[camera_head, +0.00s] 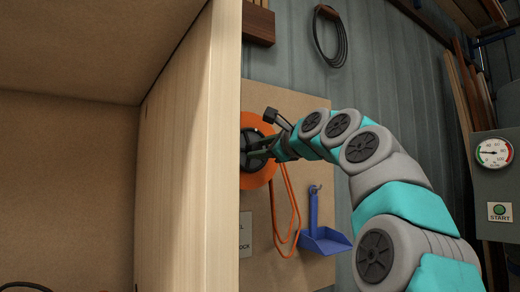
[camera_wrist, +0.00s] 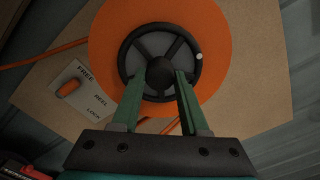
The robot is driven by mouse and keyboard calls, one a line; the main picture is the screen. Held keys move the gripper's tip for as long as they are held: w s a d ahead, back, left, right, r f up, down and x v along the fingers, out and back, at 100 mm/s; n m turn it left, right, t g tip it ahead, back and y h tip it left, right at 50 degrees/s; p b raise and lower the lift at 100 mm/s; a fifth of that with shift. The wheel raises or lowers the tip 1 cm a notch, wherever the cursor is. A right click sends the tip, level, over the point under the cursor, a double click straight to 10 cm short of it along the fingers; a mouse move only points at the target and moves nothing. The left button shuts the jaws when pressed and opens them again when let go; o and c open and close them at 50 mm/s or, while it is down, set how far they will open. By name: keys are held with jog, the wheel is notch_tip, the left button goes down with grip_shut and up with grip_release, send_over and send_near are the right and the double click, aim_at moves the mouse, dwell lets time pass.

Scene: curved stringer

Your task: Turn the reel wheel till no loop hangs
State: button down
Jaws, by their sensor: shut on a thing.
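The orange reel (camera_head: 262,125) is on a brown board, partly hidden by the wooden panel in the head view. In the wrist view the reel disc (camera_wrist: 215,35) carries a black spoked reel wheel (camera_wrist: 187,45) with a white dot on its right rim. My gripper (camera_wrist: 160,76) has its two green fingers on either side of the wheel's hub and is shut on the wheel. It reaches the wheel from the right in the head view (camera_head: 268,149). An orange hose loop (camera_head: 274,222) hangs below the reel, well down the board.
A label plate (camera_wrist: 92,108) reads FREE, REEL, LOCK, with an orange lever (camera_wrist: 68,88) on it. The wooden panel (camera_head: 185,150) blocks the left. A gauge (camera_head: 493,153) and START button (camera_head: 499,210) are far right.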

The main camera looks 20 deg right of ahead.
jog(key=shift+f, duration=0.1)
jog(key=shift+c, duration=2.1)
grip_release()
jog(key=shift+s, duration=0.15)
jog(key=s+d, duration=0.1)
jog(key=s, duration=0.6)
jog(key=shift+s+d+b, duration=0.25)
jog(key=shift+d+b, duration=0.05)
jog(key=shift+b, duration=0.05)
